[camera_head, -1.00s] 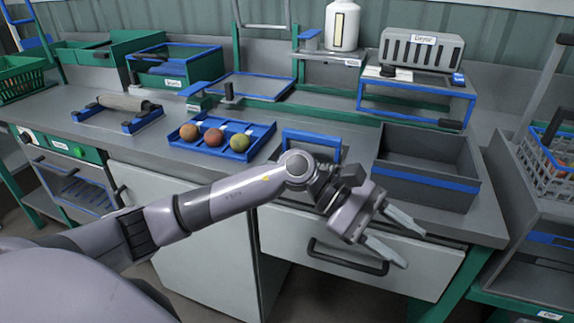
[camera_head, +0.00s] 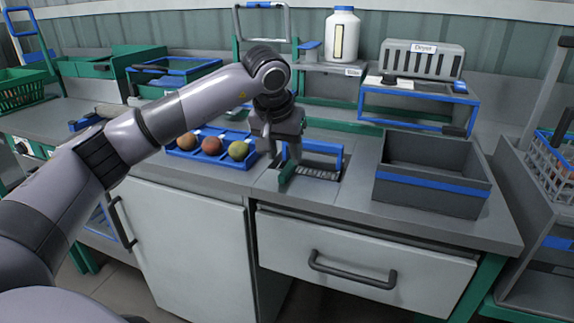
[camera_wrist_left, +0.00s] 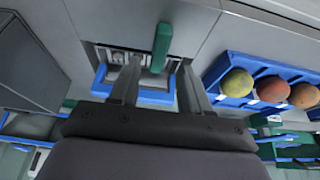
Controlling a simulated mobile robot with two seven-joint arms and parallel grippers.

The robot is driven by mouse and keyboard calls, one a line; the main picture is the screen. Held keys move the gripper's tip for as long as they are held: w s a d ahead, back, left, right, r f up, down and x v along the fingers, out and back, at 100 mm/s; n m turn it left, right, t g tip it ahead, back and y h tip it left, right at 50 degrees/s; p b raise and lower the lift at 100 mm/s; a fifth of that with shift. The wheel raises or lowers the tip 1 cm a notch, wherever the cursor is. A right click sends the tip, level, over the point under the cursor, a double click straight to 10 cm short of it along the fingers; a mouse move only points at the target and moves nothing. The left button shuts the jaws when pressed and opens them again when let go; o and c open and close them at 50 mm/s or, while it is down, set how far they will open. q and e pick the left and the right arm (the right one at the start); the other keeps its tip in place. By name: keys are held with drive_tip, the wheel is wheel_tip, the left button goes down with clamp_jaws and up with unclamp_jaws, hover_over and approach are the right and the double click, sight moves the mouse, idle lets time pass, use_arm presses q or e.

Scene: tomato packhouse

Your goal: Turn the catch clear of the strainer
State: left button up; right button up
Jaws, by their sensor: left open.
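The strainer (camera_head: 318,173) is a slotted grey grate in a recess of the counter, with an upright blue frame (camera_head: 326,149) at its back. The catch (camera_head: 287,174) is a short green bar at the strainer's left. In the left wrist view the catch (camera_wrist_left: 161,47) reaches from the counter over the recess edge and overlaps the strainer (camera_wrist_left: 120,57). My left gripper (camera_head: 284,150) points down just above the catch. In the wrist view its open fingers (camera_wrist_left: 158,64) stand either side of the catch's line, seemingly apart from it. My right gripper is not in view.
A blue tray (camera_head: 214,162) with three tomato-like fruits lies left of the gripper. A grey bin (camera_head: 430,194) with a blue band stands to the right. A blue rack (camera_head: 418,121) and a white canister (camera_head: 341,36) stand behind. The counter front between tray and bin is clear.

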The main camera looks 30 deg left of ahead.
sight(288, 167)
use_arm(q)
drive_tip(key=x, duration=0.4)
drive_tip(key=shift+f, duration=0.15)
drive_tip(key=shift+d, duration=0.1)
clamp_jaws()
